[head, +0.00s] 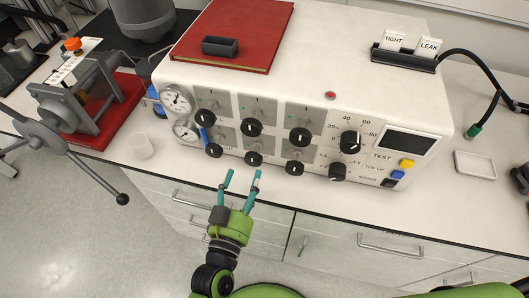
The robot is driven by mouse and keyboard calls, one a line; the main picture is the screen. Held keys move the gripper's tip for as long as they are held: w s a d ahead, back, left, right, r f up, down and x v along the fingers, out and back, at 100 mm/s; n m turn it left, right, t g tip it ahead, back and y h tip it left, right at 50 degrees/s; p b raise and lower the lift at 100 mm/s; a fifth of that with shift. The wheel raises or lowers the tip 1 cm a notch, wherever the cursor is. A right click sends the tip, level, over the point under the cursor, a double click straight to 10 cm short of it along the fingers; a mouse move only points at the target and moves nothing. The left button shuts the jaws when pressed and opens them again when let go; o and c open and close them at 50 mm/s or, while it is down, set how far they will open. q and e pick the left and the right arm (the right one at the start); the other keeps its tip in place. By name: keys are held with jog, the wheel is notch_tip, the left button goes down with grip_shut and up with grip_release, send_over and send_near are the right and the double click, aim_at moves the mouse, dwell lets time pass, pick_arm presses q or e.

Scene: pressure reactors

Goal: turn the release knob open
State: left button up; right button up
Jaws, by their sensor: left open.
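A white console (335,85) stands on the bench with several black knobs on its sloped front. The upper row has a left knob (205,117), a middle knob (251,127) and a right knob (299,136). The lower row has a left knob (213,151), a middle knob (253,159) and a right knob (294,168). The labels are too small to tell which is the release knob. My left gripper (243,175) is open and empty, its teal fingers pointing at the panel just below the lower middle knob. My right gripper is not in view.
Two gauges (177,99) sit at the panel's left. A red book (237,30) and TIGHT and LEAK cards (410,44) lie on top. Drawers (385,240) lie below the bench edge.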

aim_at(252, 163)
pick_arm(q)
jog(key=p+x, duration=0.1)
jog(key=x, duration=0.5)
jog(key=shift+a, duration=0.15)
jog(key=shift+w, duration=0.3)
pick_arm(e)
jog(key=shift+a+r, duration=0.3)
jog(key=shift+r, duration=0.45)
pick_arm(q)
jog(key=c, duration=1.2)
